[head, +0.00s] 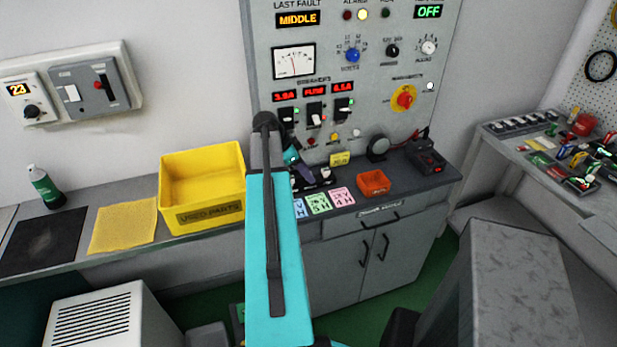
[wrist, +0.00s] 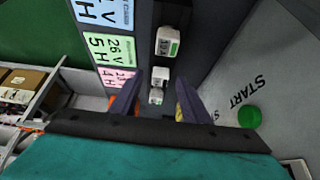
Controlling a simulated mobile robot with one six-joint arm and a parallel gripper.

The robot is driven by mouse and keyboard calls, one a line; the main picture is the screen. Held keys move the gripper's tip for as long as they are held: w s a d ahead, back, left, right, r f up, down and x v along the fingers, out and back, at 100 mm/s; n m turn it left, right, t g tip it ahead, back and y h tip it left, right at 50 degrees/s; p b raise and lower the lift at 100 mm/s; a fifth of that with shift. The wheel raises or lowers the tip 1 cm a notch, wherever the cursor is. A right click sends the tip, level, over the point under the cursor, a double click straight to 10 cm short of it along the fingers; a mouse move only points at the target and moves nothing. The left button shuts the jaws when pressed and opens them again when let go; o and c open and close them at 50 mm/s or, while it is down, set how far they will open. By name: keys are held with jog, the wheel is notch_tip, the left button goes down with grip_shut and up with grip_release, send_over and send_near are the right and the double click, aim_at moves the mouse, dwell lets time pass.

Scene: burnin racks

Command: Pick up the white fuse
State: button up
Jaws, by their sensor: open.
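Several small white blocks, which look like fuses, stand in a row on the dark counter strip. In the wrist view, the largest (wrist: 168,42) has a green-edged label, another (wrist: 160,73) is in line with the gap between my fingers, and a third (wrist: 156,97) is beyond it. I cannot tell which is the white fuse. In the head view, a small white piece (head: 326,173) shows beside my gripper. My gripper (wrist: 159,80) is open, with its fingers apart on either side of the row and nothing visibly held.
Blue, green (head: 318,203) and pink (head: 342,197) cards lie at the counter's front edge. An orange bin (head: 373,184) stands to their right. The panel (head: 375,85) rises behind. A yellow used-parts bin (head: 201,215) is on the left counter.

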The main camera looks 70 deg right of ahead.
jog(key=c, duration=1)
jog(key=shift+o, duration=0.2)
jog(key=shift+r, duration=0.2)
jog(key=shift+r+b, duration=0.9)
jog(key=shift+r, duration=0.45)
jog(key=shift+s+a+r, duration=0.1)
jog(key=shift+r, duration=0.1)
jog(key=s+a+r+b, duration=0.1)
jog(key=s+a+b, duration=0.5)
jog(key=a, duration=0.7)
jog(key=s, duration=0.2)
jog(key=shift+s+r, duration=0.3)
jog(key=shift+s, duration=0.05)
